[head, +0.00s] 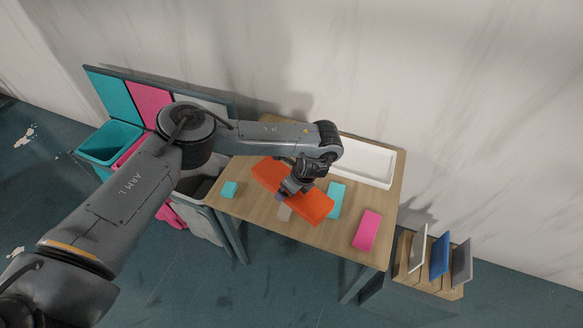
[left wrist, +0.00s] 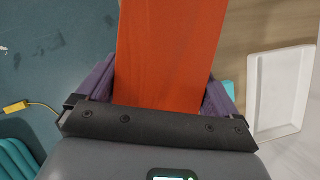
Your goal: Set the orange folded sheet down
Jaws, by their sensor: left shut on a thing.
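The orange folded sheet (head: 315,207) is a long flat orange slab above the wooden table (head: 332,239) in the head view. My left gripper (head: 291,188) reaches down over its middle and is shut on it. In the left wrist view the orange sheet (left wrist: 168,55) runs up between the two purple fingers of my left gripper (left wrist: 160,92). I cannot tell whether the sheet touches the table or hangs just above it. My right gripper is not in view.
A white tray (head: 389,161) lies at the table's back. Coloured bins (head: 108,143) stand left; a rack with upright panels (head: 439,254) stands right.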

